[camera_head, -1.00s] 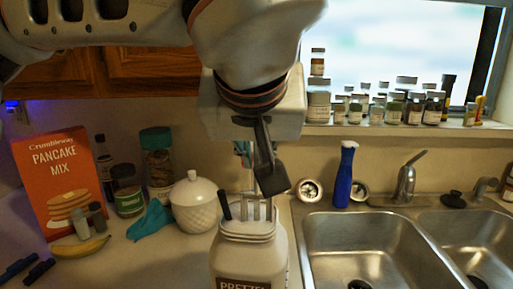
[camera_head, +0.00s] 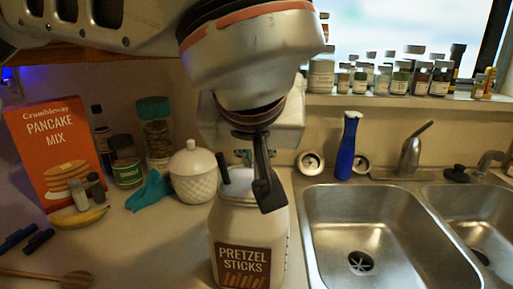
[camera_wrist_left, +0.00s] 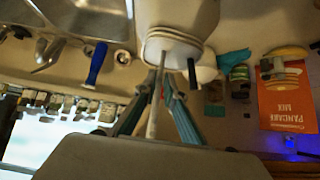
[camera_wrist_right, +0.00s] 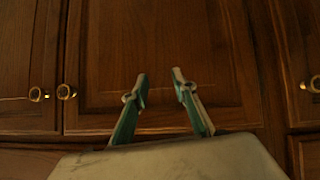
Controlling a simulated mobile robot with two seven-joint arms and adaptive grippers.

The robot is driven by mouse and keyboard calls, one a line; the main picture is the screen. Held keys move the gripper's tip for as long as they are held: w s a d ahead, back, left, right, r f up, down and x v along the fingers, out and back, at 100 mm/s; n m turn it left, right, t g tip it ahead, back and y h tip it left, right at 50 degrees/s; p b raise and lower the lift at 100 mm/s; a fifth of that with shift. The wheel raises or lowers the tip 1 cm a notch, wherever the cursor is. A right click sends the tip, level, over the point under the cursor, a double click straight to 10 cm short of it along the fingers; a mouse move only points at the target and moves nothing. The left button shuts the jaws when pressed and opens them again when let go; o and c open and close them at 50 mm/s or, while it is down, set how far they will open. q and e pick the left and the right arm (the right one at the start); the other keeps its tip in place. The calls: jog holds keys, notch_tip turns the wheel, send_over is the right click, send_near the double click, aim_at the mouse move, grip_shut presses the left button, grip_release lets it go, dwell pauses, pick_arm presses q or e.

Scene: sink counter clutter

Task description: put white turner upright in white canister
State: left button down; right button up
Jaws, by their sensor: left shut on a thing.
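The white canister (camera_head: 245,225), labelled "Pretzel Sticks", stands open on the counter left of the sink. It shows at the top of the left wrist view (camera_wrist_left: 178,22). My left gripper (camera_wrist_left: 160,80) is shut on the thin pale handle of the white turner (camera_wrist_left: 152,122). The handle runs from between the fingers toward the canister mouth. In the head view my left gripper (camera_head: 268,192) is at the canister's mouth and hides the turner, so its lower end cannot be seen. My right gripper (camera_wrist_right: 160,85) is open and empty before wooden cabinet doors.
A dark handle (camera_head: 224,175) sticks up from the canister's mouth. A white lidded jar (camera_head: 193,178) and teal cloth (camera_head: 149,191) lie to the left. A wooden spoon (camera_head: 70,279) lies front left.

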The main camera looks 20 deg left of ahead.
pick_arm(q)
jog(key=shift+f, duration=0.25)
jog(key=c, duration=2)
grip_release()
jog(key=shift+c, duration=0.2)
jog(key=shift+r, duration=0.1)
jog(key=v, duration=0.7)
jog(key=shift+s, duration=0.2)
jog(key=shift+d, duration=0.1)
